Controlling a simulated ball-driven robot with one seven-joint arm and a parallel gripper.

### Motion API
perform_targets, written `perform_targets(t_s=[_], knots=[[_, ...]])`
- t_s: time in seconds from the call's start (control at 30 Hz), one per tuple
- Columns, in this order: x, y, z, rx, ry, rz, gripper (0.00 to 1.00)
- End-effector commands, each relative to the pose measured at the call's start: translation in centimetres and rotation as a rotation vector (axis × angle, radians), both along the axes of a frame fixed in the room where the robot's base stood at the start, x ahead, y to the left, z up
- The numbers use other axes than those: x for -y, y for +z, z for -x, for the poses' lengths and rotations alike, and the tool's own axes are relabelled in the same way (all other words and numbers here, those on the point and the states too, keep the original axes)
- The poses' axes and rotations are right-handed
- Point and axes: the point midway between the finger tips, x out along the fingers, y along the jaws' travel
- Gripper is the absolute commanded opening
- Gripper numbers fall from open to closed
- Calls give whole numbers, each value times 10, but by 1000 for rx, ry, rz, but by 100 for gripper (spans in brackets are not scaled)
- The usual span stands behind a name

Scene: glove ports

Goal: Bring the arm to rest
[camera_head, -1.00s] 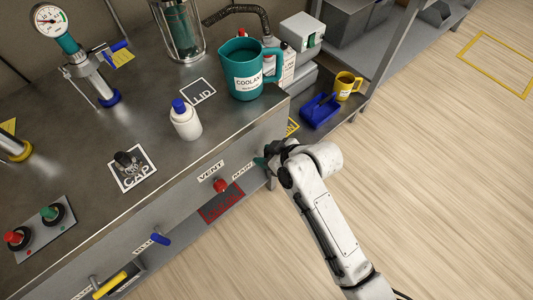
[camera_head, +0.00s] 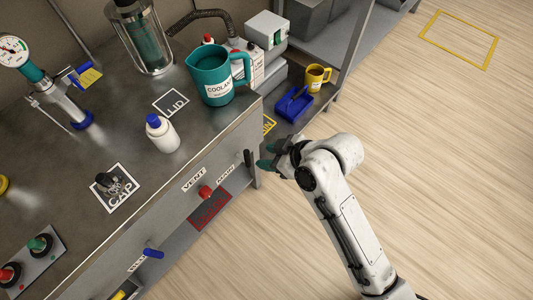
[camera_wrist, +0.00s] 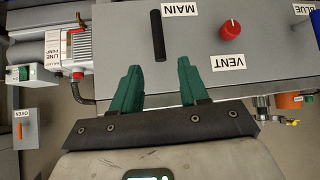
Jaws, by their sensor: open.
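My white arm (camera_head: 347,220) reaches up from the lower right in the head view. My gripper (camera_head: 266,156) has dark green fingers and is beside the front panel's right end, near the black MAIN handle (camera_head: 248,158). In the wrist view my gripper (camera_wrist: 158,72) is open, its two fingers apart with nothing between them. The MAIN handle (camera_wrist: 158,36) stands straight beyond the fingertips, apart from them.
The red VENT knob (camera_head: 205,192) sits left of the handle on the panel. On the bench top are a teal coolant jug (camera_head: 212,75) and a white bottle (camera_head: 162,134). A blue holder (camera_head: 293,104) and yellow mug (camera_head: 317,78) stand behind. The floor (camera_head: 440,160) at right is clear.

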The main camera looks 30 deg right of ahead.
Motion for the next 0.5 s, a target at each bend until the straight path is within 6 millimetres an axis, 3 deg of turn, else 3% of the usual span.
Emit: perform_targets(t_s=[0.43, 0.5], knots=[[0, 0, 0, 0, 0, 0, 44], [4, 4, 9, -38, -20, 6, 44]])
